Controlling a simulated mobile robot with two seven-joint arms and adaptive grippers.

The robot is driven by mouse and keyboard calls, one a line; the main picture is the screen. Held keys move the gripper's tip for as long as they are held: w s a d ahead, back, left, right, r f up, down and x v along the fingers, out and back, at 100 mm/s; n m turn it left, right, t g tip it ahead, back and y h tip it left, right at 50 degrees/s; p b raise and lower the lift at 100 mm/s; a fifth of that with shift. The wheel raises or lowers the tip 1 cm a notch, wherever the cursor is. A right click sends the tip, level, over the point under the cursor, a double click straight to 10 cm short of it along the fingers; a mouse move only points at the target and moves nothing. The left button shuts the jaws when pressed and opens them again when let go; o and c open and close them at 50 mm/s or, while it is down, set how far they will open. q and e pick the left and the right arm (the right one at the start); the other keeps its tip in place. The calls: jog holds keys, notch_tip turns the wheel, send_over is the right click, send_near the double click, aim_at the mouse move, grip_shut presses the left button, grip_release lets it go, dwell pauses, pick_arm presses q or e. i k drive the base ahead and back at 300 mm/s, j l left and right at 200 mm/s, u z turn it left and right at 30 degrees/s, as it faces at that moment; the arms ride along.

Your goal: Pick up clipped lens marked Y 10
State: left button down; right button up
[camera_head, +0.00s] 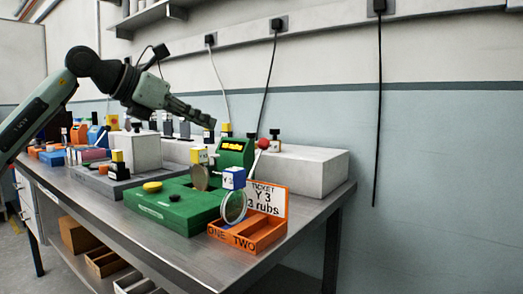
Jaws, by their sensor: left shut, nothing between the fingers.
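A round clear lens (233,207) with a blue-and-white clip (234,178) stands upright at the orange tray (248,236); the clip's mark is small and looks like "Y 3". A second, darker round lens (200,178) under a yellow-topped clip (199,155) stands at the green block (178,207). I cannot read a "Y 10" mark on any clip. My left gripper (209,123) is shut and empty, in the air above and behind both clipped lenses, touching neither. My right gripper is not in view.
A white ticket (268,198) reads "TICKET Y 3 3 rubs" behind the tray, marked ONE and TWO. A grey block (308,170) and several small modules line the bench's back. Bare metal bench (150,235) lies in front.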

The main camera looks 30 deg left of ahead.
aim_at(200, 179)
jog(key=k+l, duration=0.8)
jog(key=l, duration=0.1)
